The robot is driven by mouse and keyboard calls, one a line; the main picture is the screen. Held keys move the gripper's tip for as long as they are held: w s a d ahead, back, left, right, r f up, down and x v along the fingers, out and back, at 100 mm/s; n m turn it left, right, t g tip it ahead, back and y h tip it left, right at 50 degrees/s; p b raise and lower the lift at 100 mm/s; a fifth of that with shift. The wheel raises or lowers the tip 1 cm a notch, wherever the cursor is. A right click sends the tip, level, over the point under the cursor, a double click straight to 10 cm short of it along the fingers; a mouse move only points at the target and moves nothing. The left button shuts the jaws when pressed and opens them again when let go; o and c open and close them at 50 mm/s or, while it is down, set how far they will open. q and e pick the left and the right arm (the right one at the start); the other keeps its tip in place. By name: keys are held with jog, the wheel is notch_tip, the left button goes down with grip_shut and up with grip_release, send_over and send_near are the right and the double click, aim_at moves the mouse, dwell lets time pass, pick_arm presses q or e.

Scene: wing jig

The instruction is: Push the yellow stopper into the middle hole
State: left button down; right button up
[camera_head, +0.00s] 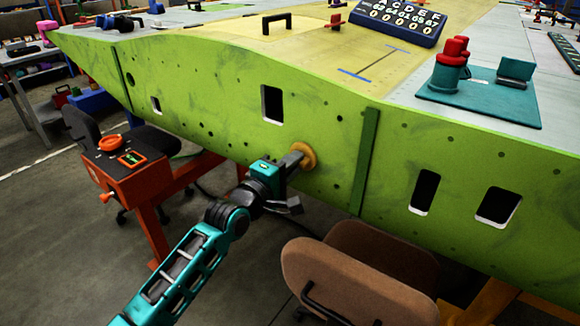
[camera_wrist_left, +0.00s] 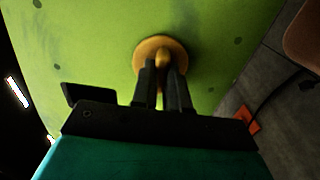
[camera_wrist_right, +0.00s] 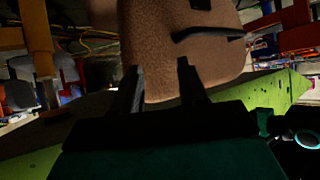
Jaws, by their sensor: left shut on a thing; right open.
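The yellow stopper (camera_head: 308,153) is a round disc with a knob, set against the green side panel (camera_head: 220,85) of the wing. My left gripper (camera_head: 298,160) is shut on its knob. In the left wrist view the stopper's disc (camera_wrist_left: 149,47) lies at the panel face and my left fingers (camera_wrist_left: 163,85) hold the knob between them. The hole behind the disc is hidden, so I cannot tell how deep the stopper sits. My right gripper (camera_wrist_right: 160,88) is open and empty in the right wrist view, facing a brown chair back. It is not seen in the head view.
A brown chair (camera_head: 350,270) stands below the panel, right of my left arm. An orange stand with a red box (camera_head: 128,175) is at the left. The panel has several rectangular openings (camera_head: 272,104) and small holes. A teal plate with red-topped parts (camera_head: 480,95) lies on top.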

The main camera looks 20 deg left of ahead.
pick_arm(q)
jog(key=c, duration=1.1)
grip_release()
jog(key=shift+o, duration=0.2)
pick_arm(e)
jog(key=shift+d, duration=0.1)
pick_arm(q)
jog(key=p+v, duration=0.1)
jog(key=v, duration=1.2)
jog(key=shift+p, duration=0.4)
pick_arm(e)
jog(key=shift+s+d, duration=0.35)
jog(key=shift+d, duration=0.05)
jog(key=shift+w, duration=0.1)
